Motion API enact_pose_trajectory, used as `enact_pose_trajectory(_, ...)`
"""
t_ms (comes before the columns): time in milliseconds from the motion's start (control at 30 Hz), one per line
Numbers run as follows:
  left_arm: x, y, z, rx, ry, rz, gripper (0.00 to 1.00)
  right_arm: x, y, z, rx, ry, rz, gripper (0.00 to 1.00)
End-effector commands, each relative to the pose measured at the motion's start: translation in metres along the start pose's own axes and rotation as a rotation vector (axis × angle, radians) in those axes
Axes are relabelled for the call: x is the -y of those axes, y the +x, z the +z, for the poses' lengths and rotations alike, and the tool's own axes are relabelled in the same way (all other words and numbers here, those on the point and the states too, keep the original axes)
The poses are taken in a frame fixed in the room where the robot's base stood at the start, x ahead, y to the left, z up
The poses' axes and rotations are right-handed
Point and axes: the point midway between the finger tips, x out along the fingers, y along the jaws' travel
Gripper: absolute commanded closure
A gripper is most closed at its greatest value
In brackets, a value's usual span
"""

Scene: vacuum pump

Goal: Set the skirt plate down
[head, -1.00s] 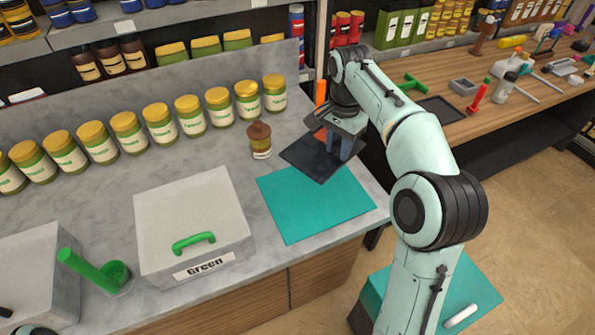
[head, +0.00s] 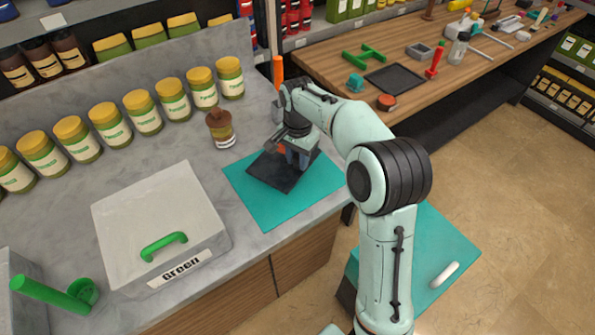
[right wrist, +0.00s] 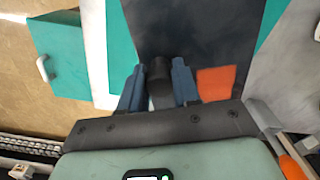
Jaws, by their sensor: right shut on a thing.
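The dark, flat skirt plate (head: 273,174) is over the teal mat (head: 246,204) on the marble counter. It covers the back part of the mat; I cannot tell whether it touches the mat. My right gripper (head: 297,158) is over the plate's right side. In the right wrist view, its blue fingers (right wrist: 158,88) are shut on a dark knob or grip (right wrist: 158,72) at the plate, which also shows there (right wrist: 195,35). An orange patch (right wrist: 215,82) shows beside the right finger. My left gripper is not in view.
A white box with a green handle (head: 160,225) is at the left. The wooden bench (head: 330,70) holds several small parts.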

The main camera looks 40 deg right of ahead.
Motion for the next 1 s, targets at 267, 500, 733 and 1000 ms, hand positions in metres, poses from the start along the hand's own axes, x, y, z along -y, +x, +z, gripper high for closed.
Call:
enact_pose_trajectory(267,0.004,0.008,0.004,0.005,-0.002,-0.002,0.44,-0.001,0.045,0.0,0.002,0.0,0.002,1.0)
enact_pose_trajectory(500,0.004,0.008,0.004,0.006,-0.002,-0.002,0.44,0.001,0.054,0.0,-0.001,0.0,-0.003,1.0)
enact_pose_trajectory(733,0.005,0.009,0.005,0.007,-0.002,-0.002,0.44,0.0,0.056,0.0,-0.001,0.0,-0.002,1.0)
enact_pose_trajectory(1000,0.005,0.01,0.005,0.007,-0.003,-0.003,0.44,0.0,0.058,0.0,0.0,0.0,0.0,0.43)
